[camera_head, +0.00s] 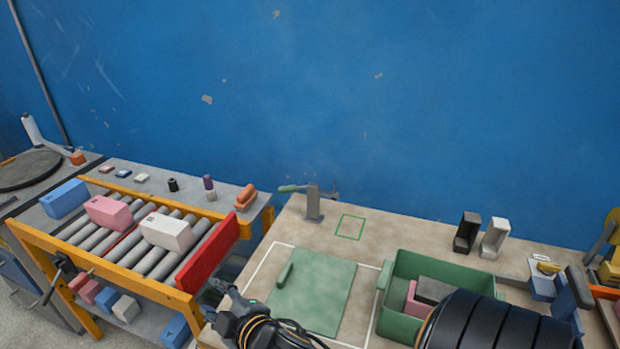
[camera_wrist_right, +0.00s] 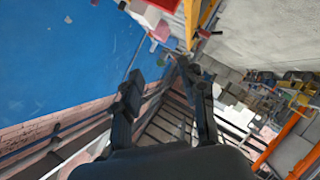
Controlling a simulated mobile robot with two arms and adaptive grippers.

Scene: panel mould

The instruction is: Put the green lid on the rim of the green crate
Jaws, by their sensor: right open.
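The green lid (camera_head: 318,300), a flat plate with a raised handle at its left side, lies on the worktable inside a white outline. The green crate (camera_head: 445,262) stands to its right, uncovered, with a pink block and a dark grey block inside. My right gripper (camera_head: 213,302) is at the table's left front edge, left of the lid and apart from it. In the right wrist view its two fingers (camera_wrist_right: 163,82) are spread with nothing between them. My black arm link hides the crate's front right part. My left gripper is not in view.
A roller conveyor (camera_head: 135,235) with blocks and a red end plate (camera_head: 207,253) stands left of the table. A clamp (camera_head: 313,203) stands at the back beside a green square outline (camera_head: 350,227). Black (camera_head: 467,233) and white (camera_head: 495,238) holders stand behind the crate.

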